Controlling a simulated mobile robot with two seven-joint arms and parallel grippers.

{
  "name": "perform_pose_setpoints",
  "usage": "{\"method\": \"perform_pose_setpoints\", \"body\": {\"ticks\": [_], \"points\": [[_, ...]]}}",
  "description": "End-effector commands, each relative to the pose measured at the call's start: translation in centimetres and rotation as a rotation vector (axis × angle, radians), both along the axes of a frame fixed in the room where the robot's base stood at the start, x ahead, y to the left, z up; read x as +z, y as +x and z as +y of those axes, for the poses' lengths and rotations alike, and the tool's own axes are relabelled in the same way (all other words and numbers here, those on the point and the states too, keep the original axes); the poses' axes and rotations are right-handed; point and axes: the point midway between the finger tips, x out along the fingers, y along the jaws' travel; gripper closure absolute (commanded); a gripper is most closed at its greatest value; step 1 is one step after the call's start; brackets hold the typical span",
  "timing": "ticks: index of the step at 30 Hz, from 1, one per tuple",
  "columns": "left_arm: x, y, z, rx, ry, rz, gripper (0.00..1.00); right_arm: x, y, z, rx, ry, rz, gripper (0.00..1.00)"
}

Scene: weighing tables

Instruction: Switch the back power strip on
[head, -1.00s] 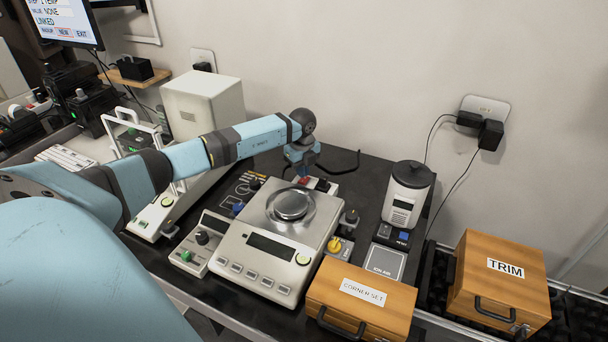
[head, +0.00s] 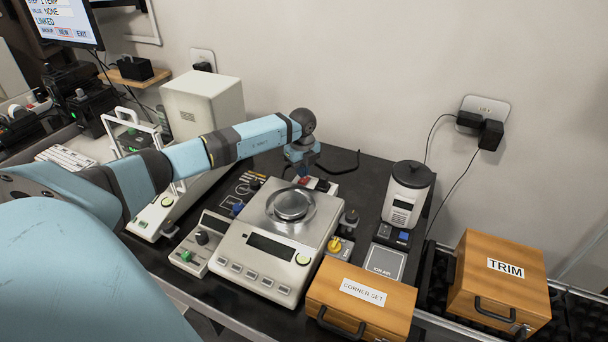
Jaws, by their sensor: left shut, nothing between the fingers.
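The back power strip (head: 333,189) lies on the dark table behind the balance, a short pale bar with a dark plug or socket on it. A red rocker switch (head: 303,181) shows at its left end. Part of the strip is hidden behind my left gripper and the balance. My left gripper (head: 302,174) points down right over the red switch end, shut and empty. I cannot tell whether it touches the switch, or whether the switch is on. My right gripper is out of view.
The balance (head: 270,246) with its round pan stands just in front of the strip. A control box (head: 203,243) is at its left and a CORNER SET case (head: 361,296) at its front right. A black cable lies behind.

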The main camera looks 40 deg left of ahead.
Motion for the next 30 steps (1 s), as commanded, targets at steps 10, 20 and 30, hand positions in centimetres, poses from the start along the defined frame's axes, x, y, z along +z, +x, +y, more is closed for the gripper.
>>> {"method": "perform_pose_setpoints", "body": {"ticks": [10, 20, 30], "points": [[0.00, 0.00, 0.01, 0.000, 0.000, 0.000, 1.00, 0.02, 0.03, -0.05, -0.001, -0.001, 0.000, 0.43], [-0.11, 0.00, 0.00, 0.000, 0.000, 0.000, 1.00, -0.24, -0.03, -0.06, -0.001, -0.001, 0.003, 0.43], [-0.63, 0.00, 0.00, 0.000, 0.000, 0.000, 1.00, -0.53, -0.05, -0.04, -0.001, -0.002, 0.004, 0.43]]}}
